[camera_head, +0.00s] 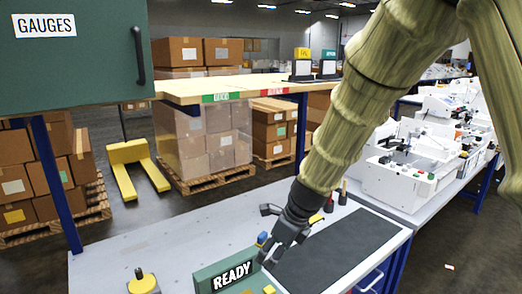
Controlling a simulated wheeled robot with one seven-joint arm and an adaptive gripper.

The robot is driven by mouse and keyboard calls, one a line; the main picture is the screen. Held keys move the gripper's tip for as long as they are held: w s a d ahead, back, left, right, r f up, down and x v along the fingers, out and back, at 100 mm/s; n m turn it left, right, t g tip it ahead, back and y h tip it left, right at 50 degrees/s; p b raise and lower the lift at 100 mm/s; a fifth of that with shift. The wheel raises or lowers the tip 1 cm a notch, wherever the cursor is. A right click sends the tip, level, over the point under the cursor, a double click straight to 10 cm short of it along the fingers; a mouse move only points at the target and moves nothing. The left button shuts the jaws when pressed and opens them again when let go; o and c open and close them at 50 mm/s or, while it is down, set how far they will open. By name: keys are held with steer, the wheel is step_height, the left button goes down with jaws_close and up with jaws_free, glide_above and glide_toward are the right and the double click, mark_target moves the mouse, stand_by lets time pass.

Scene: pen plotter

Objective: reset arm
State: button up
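My gripper (268,234) hangs from my arm, which comes down from the upper right. It is over the workbench, behind the green READY sign (228,273). Its dark fingers look spread apart, and I see nothing held between them. A small blue object (262,238) shows near the fingertips, and I cannot tell whether it touches them. The wrist hides part of the bench behind it.
The grey workbench (170,254) has a dark mat (340,246) at right and a yellow-based knob (142,284) at front left. A shelf (210,90) and green GAUGES cabinet (80,70) stand above. White machines (405,180) fill the right bench.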

steer(key=s+d+f+n+g+h, duration=0.1)
steer(key=s+d+f+n, duration=0.35)
steer(key=f, duration=0.45)
steer(key=s+d+f+n+h, duration=0.1)
steer(key=s+d+f+n, duration=0.3)
steer(key=f, duration=0.6)
steer(key=s+d+f+n+g+h, duration=0.1)
steer(key=s+d+f+n+h, duration=0.1)
steer(key=s+d+f, duration=0.55)
steer(key=s+d+f+n+b, duration=0.3)
steer(key=s+f+n+b, duration=0.2)
steer(key=s+f+n, duration=0.8)
steer(key=shift+s+f, duration=3.5)
steer(key=shift+s, duration=0.95)
steer(key=shift+d, duration=0.1)
